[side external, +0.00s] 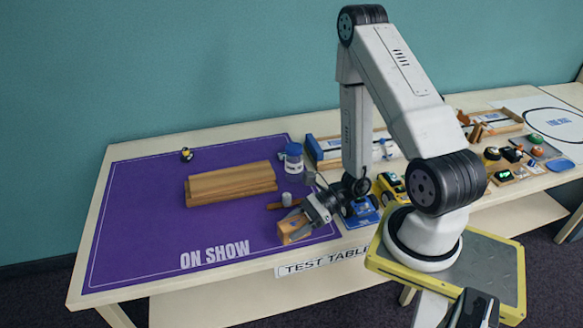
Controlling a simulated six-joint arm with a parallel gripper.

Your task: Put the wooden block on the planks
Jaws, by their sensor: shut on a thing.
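The planks (231,184) lie stacked on the purple mat, left of my arm. The wooden block (290,228) is at the front right of the mat, above the "ON SHOW" lettering's right end. My gripper (301,219) points down and left and is shut on the wooden block. The fingers hide part of the block. I cannot tell whether the block touches the mat or is held just above it. The block is apart from the planks, to their front right.
The purple mat (130,230) has free room left and front. A blue-lidded jar (293,158) stands right of the planks, with a hammer (287,201) near my gripper. A small dark-and-yellow item (187,155) lies behind the planks. Trays and several small parts crowd the right.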

